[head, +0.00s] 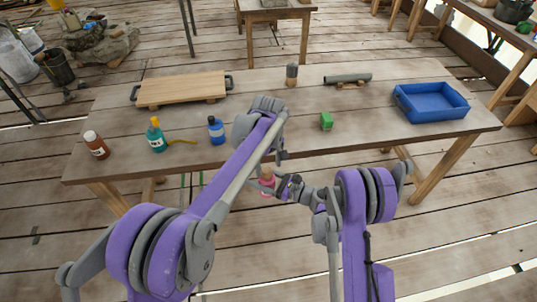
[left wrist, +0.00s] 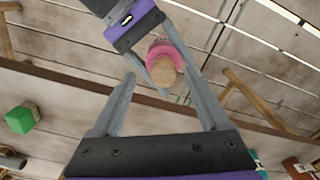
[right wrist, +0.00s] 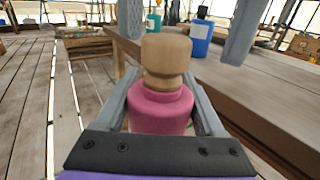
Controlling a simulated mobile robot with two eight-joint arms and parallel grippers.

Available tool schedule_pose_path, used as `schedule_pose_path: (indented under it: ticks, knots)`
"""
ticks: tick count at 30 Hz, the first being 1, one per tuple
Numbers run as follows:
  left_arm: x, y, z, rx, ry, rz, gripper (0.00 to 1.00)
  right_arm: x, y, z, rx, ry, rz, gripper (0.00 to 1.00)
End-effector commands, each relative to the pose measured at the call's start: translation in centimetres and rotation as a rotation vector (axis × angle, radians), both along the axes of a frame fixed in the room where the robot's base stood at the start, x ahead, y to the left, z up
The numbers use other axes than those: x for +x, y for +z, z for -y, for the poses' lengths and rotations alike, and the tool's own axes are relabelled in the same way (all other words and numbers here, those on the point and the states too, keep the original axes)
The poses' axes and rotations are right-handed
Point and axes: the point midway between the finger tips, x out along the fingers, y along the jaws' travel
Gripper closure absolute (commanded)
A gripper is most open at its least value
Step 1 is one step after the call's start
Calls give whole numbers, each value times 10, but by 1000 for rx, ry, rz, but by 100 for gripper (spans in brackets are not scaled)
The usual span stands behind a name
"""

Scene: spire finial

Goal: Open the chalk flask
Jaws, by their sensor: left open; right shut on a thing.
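The chalk flask is a pink flask (head: 267,189) with a tan stopper, held upright in front of the table's near edge. My right gripper (head: 276,188) is shut on its pink body, shown close in the right wrist view (right wrist: 161,108). The tan stopper (right wrist: 166,58) sits in the flask's neck. My left gripper (left wrist: 152,65) is open above the flask. In the right wrist view its two fingers hang on either side of the stopper's top, apart from it. The left wrist view looks down on the stopper (left wrist: 163,71) between the fingers.
The table (head: 250,104) edge is close behind the flask. On it stand a brown bottle (head: 96,146), a teal bottle (head: 156,138), a blue bottle (head: 216,131), a green block (head: 327,121), a wooden board (head: 182,88) and a blue tray (head: 434,103).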

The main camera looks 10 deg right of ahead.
Motion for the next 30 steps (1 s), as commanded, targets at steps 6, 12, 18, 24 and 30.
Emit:
schedule_pose_path:
  ticks: [6,12,18,24,30]
  knots:
    - [0,-18,0,0,0,0,21,0,0,0,0,0,0,100]
    - [0,-20,0,0,0,0,21,0,0,0,0,0,0,100]
    - [0,-20,0,0,0,0,38,0,0,0,0,0,0,100]
    - [0,-19,0,0,0,0,74,0,0,0,0,0,0,100]
    - [0,-19,0,0,0,0,100,0,0,0,0,0,0,100]
